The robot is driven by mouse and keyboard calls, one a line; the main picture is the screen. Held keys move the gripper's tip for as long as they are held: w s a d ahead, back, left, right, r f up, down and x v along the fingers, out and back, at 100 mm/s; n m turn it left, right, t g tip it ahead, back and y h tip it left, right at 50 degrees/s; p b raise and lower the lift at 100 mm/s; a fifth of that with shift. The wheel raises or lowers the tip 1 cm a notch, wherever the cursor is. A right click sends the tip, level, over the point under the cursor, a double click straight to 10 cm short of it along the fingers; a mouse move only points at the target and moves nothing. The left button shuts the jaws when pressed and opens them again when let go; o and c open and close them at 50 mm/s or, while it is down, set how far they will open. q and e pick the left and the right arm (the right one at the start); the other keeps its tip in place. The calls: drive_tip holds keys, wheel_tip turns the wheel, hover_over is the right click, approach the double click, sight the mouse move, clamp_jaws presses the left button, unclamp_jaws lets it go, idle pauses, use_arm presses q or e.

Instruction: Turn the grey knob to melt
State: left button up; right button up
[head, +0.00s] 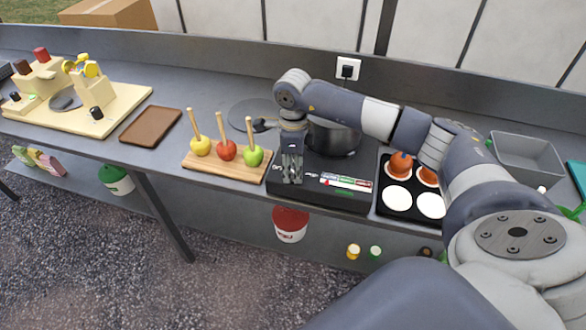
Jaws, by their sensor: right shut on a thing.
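The black cooker (330,198) stands on the grey counter with a dark pot (334,138) on top. A strip with white, green and red markings (346,183) is on its front part. My right gripper (292,178) points down at the left front of the cooker. It is shut on the grey knob, which its fingers almost wholly hide. I cannot read the knob's setting. My left gripper is not in view.
A wooden board (226,168) with three apples on sticks is close left of the gripper. A black tray (412,212) with white discs and orange-topped items is on the right, near a grey bin (522,158). A brown tray (150,126) lies further left.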

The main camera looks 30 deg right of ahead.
sight(293, 171)
drive_tip(key=m+b, duration=0.2)
drive_tip(key=m, duration=0.3)
drive_tip(key=shift+m, duration=0.3)
drive_tip(key=m+b, duration=0.1)
drive_tip(key=m, duration=0.2)
drive_tip(key=shift+m, duration=1.6)
drive_tip(key=shift+r, duration=0.1)
drive_tip(key=o, duration=1.1)
wheel_tip(293, 171, up, 12)
